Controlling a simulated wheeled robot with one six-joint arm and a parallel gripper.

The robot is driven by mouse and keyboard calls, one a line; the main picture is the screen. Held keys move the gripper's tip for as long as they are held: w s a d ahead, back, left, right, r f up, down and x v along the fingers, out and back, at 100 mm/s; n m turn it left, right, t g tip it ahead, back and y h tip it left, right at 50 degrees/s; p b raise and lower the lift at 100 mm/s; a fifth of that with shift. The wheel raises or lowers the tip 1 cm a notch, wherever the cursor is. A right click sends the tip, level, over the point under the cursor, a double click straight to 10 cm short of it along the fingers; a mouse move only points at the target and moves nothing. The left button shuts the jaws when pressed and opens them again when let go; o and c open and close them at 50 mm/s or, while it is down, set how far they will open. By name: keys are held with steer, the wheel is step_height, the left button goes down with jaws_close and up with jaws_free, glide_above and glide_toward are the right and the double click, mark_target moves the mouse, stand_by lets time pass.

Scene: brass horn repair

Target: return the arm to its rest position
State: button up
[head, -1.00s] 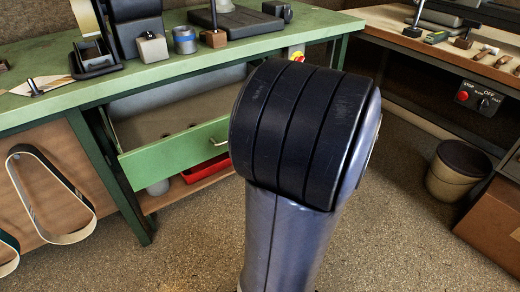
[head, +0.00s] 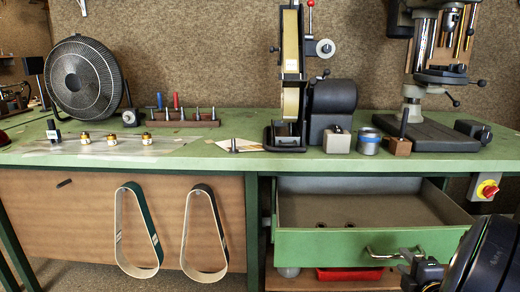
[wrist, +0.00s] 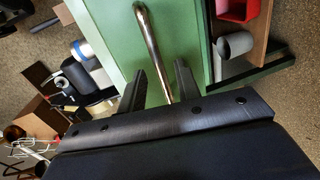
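My gripper (head: 408,270) is at the lower right of the head view, close to the handle (head: 385,254) of the open green drawer (head: 300,247). In the wrist view, the two dark fingers of my gripper (wrist: 161,70) are spread apart. The metal handle (wrist: 147,35) runs between them, with a gap visible on each side. The fingers do not appear to press on the handle. My arm shows only in part at the right edge of the head view.
The green bench (head: 200,150) carries a fan (head: 85,78), a belt sander (head: 291,75) and a drill press (head: 422,95). Two sanding belts (head: 138,232) hang on the front panel. A red tray (head: 348,274) lies below the drawer. A red stop button (head: 489,190) is at the right.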

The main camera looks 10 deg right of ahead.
steer(key=shift+x, duration=1.05)
steer(key=shift+w, duration=0.3)
